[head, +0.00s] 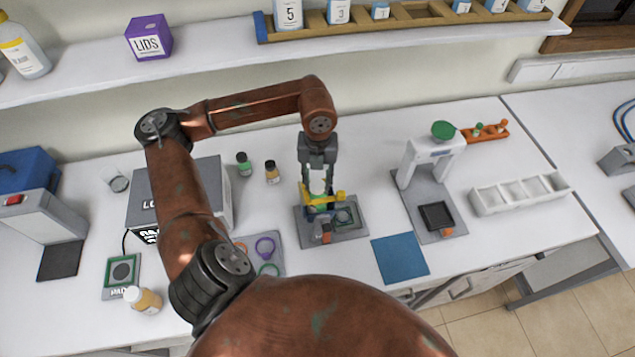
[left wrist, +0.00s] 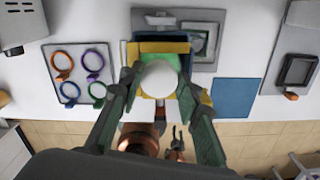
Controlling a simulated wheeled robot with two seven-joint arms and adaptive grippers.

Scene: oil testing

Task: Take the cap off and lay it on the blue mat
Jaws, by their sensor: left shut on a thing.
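My left gripper (head: 318,180) points down over the yellow and blue holder (head: 322,199), which stands on a grey base. Its fingers are shut on a white round cap, and the left wrist view shows the cap (left wrist: 160,79) between the two green fingers. Whether the cap is still on a bottle or apart from it I cannot tell, because the gripper and cap hide what is below. The blue mat (head: 400,258) lies flat and bare to the right of the holder; it also shows in the left wrist view (left wrist: 237,98). A small dark gripper shape, seemingly my right one (left wrist: 176,140), shows low in the left wrist view.
A white stand with a green top (head: 442,131) is right of the holder, and a white compartment tray (head: 518,193) is beyond it. A tray with coloured rings (head: 266,248) lies left.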

